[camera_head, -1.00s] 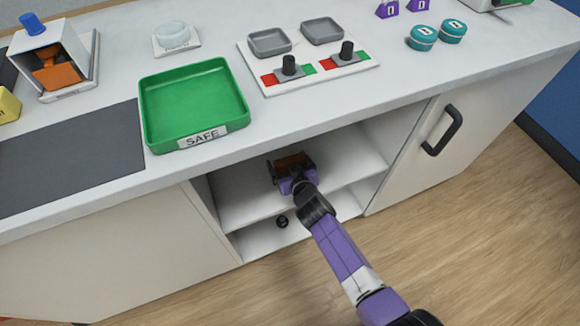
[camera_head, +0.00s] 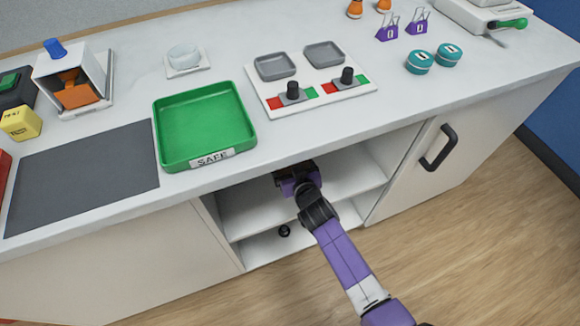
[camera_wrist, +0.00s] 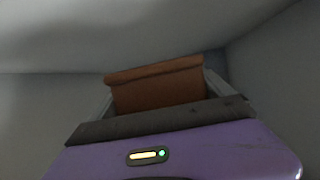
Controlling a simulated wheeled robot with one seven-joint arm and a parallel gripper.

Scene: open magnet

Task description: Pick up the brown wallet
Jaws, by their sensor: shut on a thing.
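The brown wallet (camera_wrist: 158,88) shows in the wrist view, standing up between my gripper's fingers. My gripper (camera_wrist: 158,95) is shut on it, with a grey finger at each side of the wallet. In the head view, my purple gripper (camera_head: 296,172) is inside the open shelf of the cabinet, just under the counter's front edge. Only a small dark brown part of the wallet shows there; the counter edge and my gripper hide most of it.
The open cabinet shelf (camera_head: 345,172) has side walls close around my gripper. A green tray marked SAFE (camera_head: 205,125) stands on the counter above. A small black round thing (camera_head: 284,231) lies on the lower shelf. A door with a black handle (camera_head: 440,148) is at right.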

